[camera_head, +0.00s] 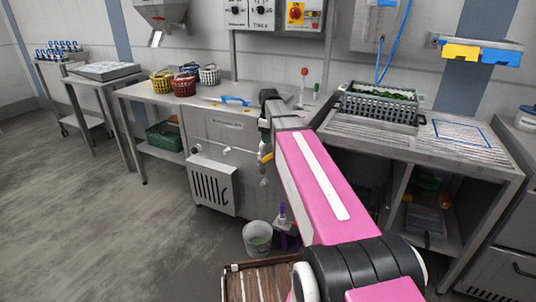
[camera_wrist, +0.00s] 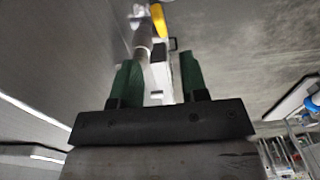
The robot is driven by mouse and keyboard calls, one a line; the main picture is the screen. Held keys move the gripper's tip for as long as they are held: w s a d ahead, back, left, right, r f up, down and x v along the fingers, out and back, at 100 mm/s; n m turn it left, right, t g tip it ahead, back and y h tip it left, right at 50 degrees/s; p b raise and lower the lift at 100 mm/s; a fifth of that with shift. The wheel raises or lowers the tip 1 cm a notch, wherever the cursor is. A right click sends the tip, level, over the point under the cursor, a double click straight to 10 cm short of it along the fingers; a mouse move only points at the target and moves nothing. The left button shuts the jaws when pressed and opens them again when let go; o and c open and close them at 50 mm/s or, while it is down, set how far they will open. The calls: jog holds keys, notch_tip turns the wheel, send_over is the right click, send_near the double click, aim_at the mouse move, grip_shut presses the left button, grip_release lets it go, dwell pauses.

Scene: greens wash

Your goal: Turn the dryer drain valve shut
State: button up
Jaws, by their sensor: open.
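The drain valve shows in the wrist view as a yellow handle (camera_wrist: 159,18) on a grey pipe, just beyond my fingertips. My gripper (camera_wrist: 156,62) has its two green fingers apart, and the pipe (camera_wrist: 143,38) shows in the gap between them. I see no contact between the fingers and the yellow handle. In the head view a small yellow-orange piece (camera_head: 266,157) shows below the bench edge, beside my forearm. My arm hides much of that area, and I cannot make out my fingertips there.
A grey bucket (camera_head: 258,238) and a wooden slatted crate (camera_head: 262,283) are on the floor below. A dark crate of greens (camera_head: 380,106) sits on the counter. Floor at left is clear.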

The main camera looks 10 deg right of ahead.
aim_at(269, 155)
notch_tip(269, 155, down, 10)
jog(key=shift+r, duration=0.25)
dwell(0.3)
grip_shut()
